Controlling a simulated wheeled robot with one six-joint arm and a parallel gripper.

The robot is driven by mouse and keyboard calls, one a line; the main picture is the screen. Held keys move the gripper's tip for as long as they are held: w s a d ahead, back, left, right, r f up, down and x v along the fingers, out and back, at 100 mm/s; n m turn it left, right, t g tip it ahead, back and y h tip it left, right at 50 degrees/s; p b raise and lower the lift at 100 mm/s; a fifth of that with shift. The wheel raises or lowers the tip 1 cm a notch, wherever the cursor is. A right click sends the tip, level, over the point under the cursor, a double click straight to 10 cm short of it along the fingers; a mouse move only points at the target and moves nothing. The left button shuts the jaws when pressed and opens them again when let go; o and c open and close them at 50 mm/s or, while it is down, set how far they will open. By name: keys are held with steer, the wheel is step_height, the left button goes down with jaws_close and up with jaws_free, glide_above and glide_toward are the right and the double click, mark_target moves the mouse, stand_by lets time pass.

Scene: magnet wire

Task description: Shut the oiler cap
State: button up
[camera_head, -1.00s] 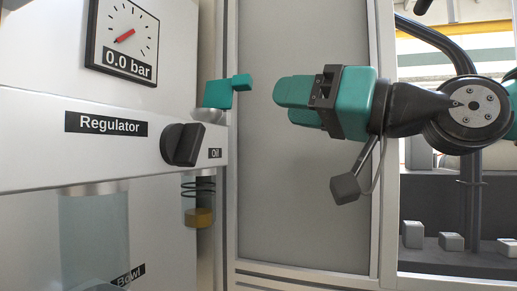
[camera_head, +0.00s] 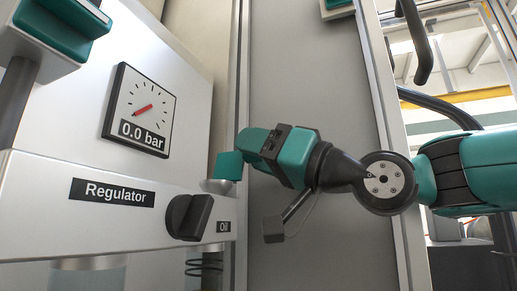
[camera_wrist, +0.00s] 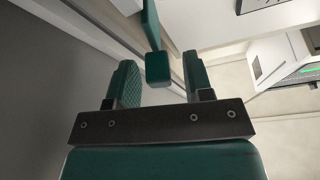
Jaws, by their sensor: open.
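The teal oiler cap (camera_head: 229,166) stands raised on its silver seat (camera_head: 216,187), above the Oil label at the right end of the regulator. In the wrist view the cap's arm (camera_wrist: 150,25) ends in a block-shaped tab (camera_wrist: 157,68). My gripper (camera_head: 247,142) is open, with its fingertips close to the cap. In the wrist view the tab shows between the two fingers, nearer the right one, with gaps on both sides.
A black knob (camera_head: 188,217) sticks out of the regulator body (camera_head: 60,225) left of the cap. The gauge (camera_head: 141,110) above reads 0.0 bar. A grey panel (camera_head: 310,75) stands behind my gripper, with a frame post (camera_head: 385,110) to the right.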

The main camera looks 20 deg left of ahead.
jaws_close()
steer(key=shift+s+f+n+g+b, duration=0.25)
steer(key=shift+n+g+b, duration=0.25)
steer(key=shift+n+b, duration=0.5)
steer(key=n, duration=0.1)
steer(key=n+g+b, duration=0.1)
steer(key=shift+s+r+n+g+y, duration=0.15)
steer(key=shift+s+n+g+y, duration=0.15)
steer(key=shift+s, duration=0.05)
steer(key=shift+s+r, duration=0.1)
steer(key=shift+r, duration=0.05)
jaws_free()
steer(key=b+v, duration=0.1)
steer(key=v, duration=0.6)
steer(key=shift+d, duration=0.25)
